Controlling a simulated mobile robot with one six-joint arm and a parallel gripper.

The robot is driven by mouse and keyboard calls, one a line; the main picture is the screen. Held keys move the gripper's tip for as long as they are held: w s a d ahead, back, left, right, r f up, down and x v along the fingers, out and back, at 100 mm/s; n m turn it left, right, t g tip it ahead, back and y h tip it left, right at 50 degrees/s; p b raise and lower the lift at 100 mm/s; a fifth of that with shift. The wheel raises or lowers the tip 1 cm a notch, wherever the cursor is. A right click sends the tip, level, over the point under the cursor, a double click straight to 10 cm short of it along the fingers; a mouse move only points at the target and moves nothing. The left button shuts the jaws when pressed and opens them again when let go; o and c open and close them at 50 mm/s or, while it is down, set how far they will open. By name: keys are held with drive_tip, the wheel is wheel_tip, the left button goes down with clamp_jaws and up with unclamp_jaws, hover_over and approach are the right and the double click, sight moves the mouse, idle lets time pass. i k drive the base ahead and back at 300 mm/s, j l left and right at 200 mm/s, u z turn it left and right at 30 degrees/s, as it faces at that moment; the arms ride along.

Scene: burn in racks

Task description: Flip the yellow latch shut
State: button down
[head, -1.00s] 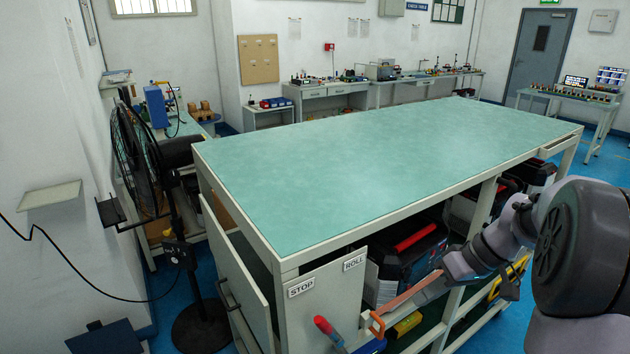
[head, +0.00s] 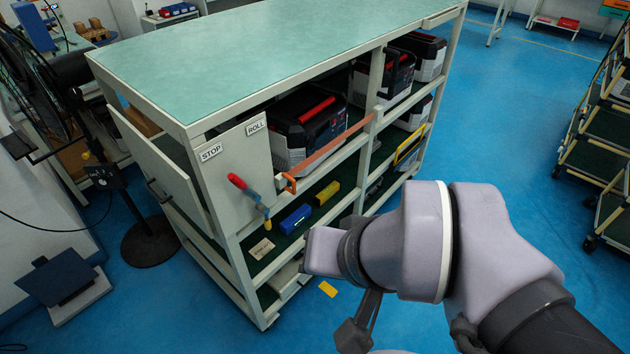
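No part is clearly a separate yellow latch. A lever with a red grip (head: 237,181) and a small yellowish lower part sits tilted on the bench's near end panel, below the STOP and ROLL labels. An orange hook-like catch (head: 288,183) is at the near end of a salmon bar (head: 330,149) across the upper shelf opening. A yellow frame-like piece (head: 409,148) is on the far part of the same side. My arm is at lower right, apart from all of these. A dark end part, perhaps my gripper (head: 353,335), hangs low; its fingers cannot be made out.
The bench (head: 270,50) has a bare green top. Toolboxes (head: 312,125) stand on its upper shelf, blue (head: 296,218) and yellow (head: 328,193) bins on its lower shelf. A fan stand (head: 150,240) is at left, a shelf rack (head: 600,140) at right. Blue floor between is mostly clear.

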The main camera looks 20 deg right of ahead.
sight(260, 207)
drive_tip(key=j+z, duration=0.25)
drive_tip(key=j, duration=0.3)
drive_tip(key=k+j+z, duration=0.1)
drive_tip(key=j+z, duration=0.15)
drive_tip(key=j, duration=0.25)
drive_tip(key=k+j+z, duration=0.15)
drive_tip(key=j+z, duration=0.15)
drive_tip(key=j, duration=0.25)
